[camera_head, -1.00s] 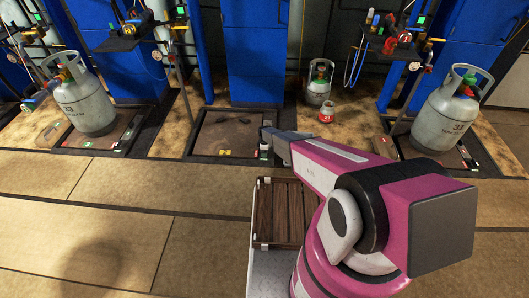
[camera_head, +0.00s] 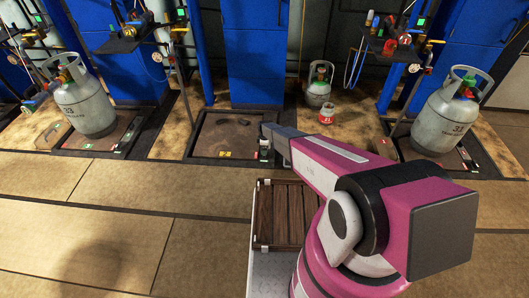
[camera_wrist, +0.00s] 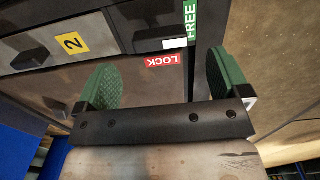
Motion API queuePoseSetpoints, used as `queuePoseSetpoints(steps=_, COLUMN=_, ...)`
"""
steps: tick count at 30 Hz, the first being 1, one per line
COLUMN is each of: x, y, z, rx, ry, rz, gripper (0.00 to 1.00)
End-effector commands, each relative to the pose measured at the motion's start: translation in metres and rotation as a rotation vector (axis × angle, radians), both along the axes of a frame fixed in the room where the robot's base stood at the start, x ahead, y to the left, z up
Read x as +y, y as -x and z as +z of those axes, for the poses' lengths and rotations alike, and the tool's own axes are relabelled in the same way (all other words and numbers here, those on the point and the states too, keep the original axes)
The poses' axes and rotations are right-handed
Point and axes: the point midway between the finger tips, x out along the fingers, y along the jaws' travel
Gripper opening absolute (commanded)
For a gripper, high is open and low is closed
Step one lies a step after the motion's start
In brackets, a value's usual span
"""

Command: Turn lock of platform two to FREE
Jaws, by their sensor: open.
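Platform two (camera_head: 222,135) is a dark square floor plate with a yellow "2" label (camera_head: 225,154) at its front edge. The label also shows in the wrist view (camera_wrist: 72,43). My gripper (camera_wrist: 166,62) is open and empty, with its green finger pads apart, over the platform's corner. Between and beyond the pads are the red LOCK label (camera_wrist: 163,60) and the green FREE label (camera_wrist: 193,22). In the head view, my gripper (camera_head: 265,150) sits at the platform's front right corner.
A grey gas cylinder (camera_head: 85,105) stands on the left platform and another (camera_head: 445,115) on the right one. A smaller cylinder (camera_head: 318,88) and a red-labelled container (camera_head: 327,114) stand behind my arm. Blue columns line the back. The floor at front left is clear.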

Motion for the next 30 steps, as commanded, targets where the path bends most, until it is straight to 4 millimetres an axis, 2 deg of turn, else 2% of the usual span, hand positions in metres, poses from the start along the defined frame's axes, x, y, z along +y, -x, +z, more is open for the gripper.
queuePoseSetpoints(steps=1, x=0.0, y=0.002, z=0.013, rx=-0.002, ry=0.0, rz=0.0, gripper=0.94)
queuePoseSetpoints(steps=3, x=0.0, y=0.001, z=0.027, rx=-0.002, ry=0.0, rz=0.001, gripper=0.94)
queuePoseSetpoints(steps=9, x=0.0, y=0.001, z=0.051, rx=-0.001, ry=0.0, rz=0.001, gripper=0.94)
queuePoseSetpoints(steps=25, x=0.0, y=0.0, z=0.054, rx=0.0, ry=0.0, rz=0.0, gripper=0.94)
queuePoseSetpoints(steps=28, x=-0.007, y=0.006, z=0.066, rx=-0.001, ry=0.0, rz=-0.028, gripper=0.94)
queuePoseSetpoints(steps=30, x=-0.019, y=0.017, z=0.086, rx=-0.001, ry=0.0, rz=-0.081, gripper=0.94)
